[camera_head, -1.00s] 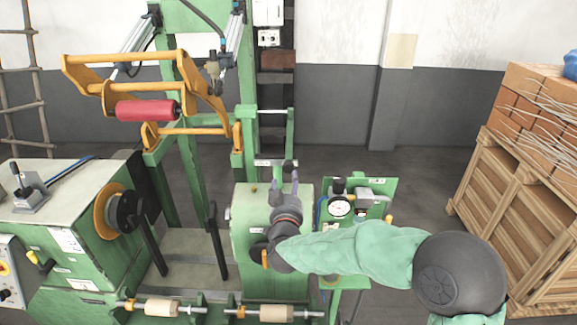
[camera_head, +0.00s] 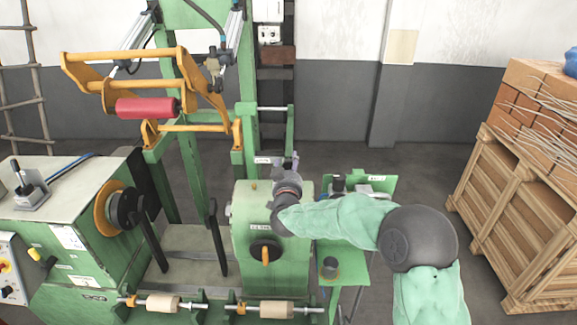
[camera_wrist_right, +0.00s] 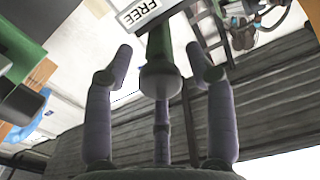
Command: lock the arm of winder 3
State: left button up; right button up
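The winder is a green machine with an orange swing-arm frame (camera_head: 130,88) raised at upper left, carrying a red roller (camera_head: 146,108). My right gripper (camera_head: 289,162) is above the green tailstock housing (camera_head: 240,212), at a small post with a white label (camera_head: 262,160). In the right wrist view, a green handle with a rounded grey end (camera_wrist_right: 160,80) lies between my open fingers (camera_wrist_right: 160,58). I see gaps on both sides of it. A plate reading FREE (camera_wrist_right: 143,10) is beside the handle. In the head view my gripper mostly hides the handle. My left gripper is not in view.
A black handwheel (camera_head: 265,250) is on the housing front. A small green stand (camera_head: 345,265) with a cup stands to the right. Wooden crates with bricks (camera_head: 525,200) are at far right. A ladder (camera_head: 25,85) leans at far left.

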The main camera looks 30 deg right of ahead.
grip_shut()
jog(key=w+a+p, duration=0.1)
jog(key=w+a, duration=0.4)
jog(key=a, duration=0.3)
jog(key=shift+w+a, duration=0.15)
jog(key=shift+a, duration=0.2)
jog(key=shift+o, duration=1.5)
grip_release()
jog(key=shift+a, duration=0.1)
jog(key=shift+o, duration=0.2)
jog(key=shift+w+a, duration=0.15)
